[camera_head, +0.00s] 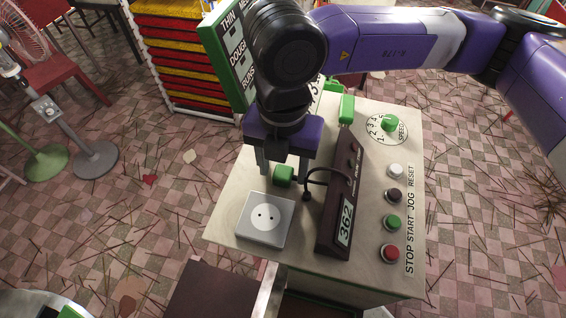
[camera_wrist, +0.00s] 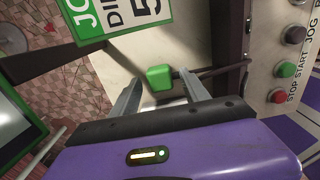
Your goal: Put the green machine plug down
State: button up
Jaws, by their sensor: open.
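The green plug (camera_head: 284,174) is a small block with a short dark cable. It sits between the fingers of my gripper (camera_head: 283,169), just behind the socket, over the pale panel top. In the wrist view the green plug (camera_wrist: 160,77) shows between the two grey fingers of my gripper (camera_wrist: 160,80), with room on both sides. The fingers are apart. I cannot tell whether the plug's underside touches the panel.
A dark strip (camera_head: 336,213) marked 362 lies right of the plug, joined by the cable. Start, stop, jog and reset buttons (camera_head: 393,222) and a green speed knob (camera_head: 390,122) are further right. A green-framed sign (camera_head: 226,48) stands behind. Clear panel (camera_head: 228,205) lies left of the socket.

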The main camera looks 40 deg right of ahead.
aim_at(283, 171)
notch_tip(283, 171, up, 12)
jog(key=b, duration=0.2)
jog(key=shift+r, duration=0.2)
dwell(0.5)
